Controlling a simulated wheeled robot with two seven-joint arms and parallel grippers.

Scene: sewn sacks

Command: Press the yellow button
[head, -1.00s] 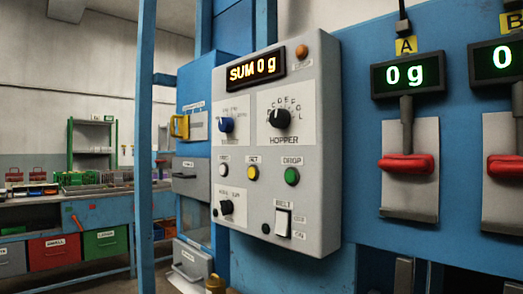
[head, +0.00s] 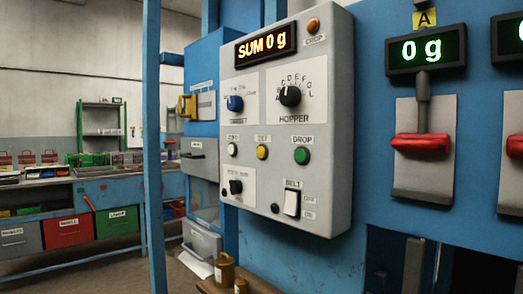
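The yellow button (head: 262,152) sits on the grey control panel (head: 335,120) in the head view, under a small label that seems to read SET. A white button (head: 232,150) is to its left and a green button (head: 302,155) labelled DROP is to its right. A blue knob (head: 235,103) and the black HOPPER knob (head: 290,95) are above the button row. The display (head: 266,44) above them reads SUM 0 g. Neither of my grippers shows in the head view.
A blue post (head: 153,150) stands left of the panel. A red-handled hopper gate (head: 421,144) under a 0 g display (head: 428,50) is at the right. A brown ledge with small brass-coloured objects (head: 225,269) is below the panel. A workbench with coloured drawers (head: 68,230) stands behind at the left.

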